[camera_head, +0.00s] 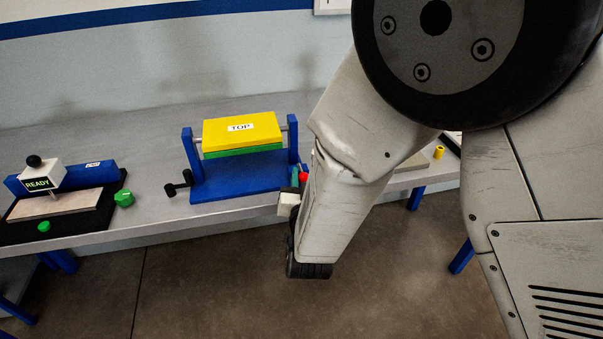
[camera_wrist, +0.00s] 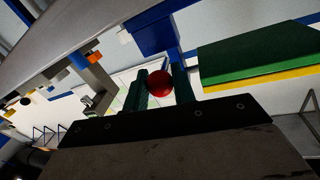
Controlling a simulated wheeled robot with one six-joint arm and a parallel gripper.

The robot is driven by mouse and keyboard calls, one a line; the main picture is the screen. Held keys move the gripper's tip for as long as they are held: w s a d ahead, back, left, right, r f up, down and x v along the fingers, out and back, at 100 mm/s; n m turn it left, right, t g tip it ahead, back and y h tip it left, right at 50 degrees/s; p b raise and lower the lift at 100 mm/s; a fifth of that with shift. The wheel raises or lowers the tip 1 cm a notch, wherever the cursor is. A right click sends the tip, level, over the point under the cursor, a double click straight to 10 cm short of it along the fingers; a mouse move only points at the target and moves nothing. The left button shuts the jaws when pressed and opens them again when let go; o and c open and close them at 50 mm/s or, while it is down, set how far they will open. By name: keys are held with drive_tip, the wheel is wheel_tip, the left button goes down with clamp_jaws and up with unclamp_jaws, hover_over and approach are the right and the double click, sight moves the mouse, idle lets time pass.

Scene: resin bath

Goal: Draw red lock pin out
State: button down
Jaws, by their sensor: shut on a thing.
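The red lock pin (camera_head: 303,177) shows as a small red knob at the right post of the blue stand (camera_head: 240,178). In the wrist view the red knob (camera_wrist: 159,84) sits between the two dark green fingers of my gripper (camera_wrist: 160,88), which is shut on it. My arm hides most of the gripper in the head view. A yellow block (camera_head: 242,130) labelled TOP, with a green layer under it, is held between the stand's two posts. I cannot tell how far the pin sits in the post.
A black crank handle (camera_head: 177,187) sticks out at the stand's left. A blue and black fixture with a READY label (camera_head: 38,184) stands further left, with a green knob (camera_head: 124,198) beside it. A small yellow cylinder (camera_head: 439,152) stands on the bench at right. The bench front edge is close.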

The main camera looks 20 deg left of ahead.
drive_tip(key=c, duration=1.2)
unclamp_jaws()
drive_tip(key=v, duration=0.7)
drive_tip(key=shift+s+d, duration=0.15)
drive_tip(key=shift+s, duration=0.2)
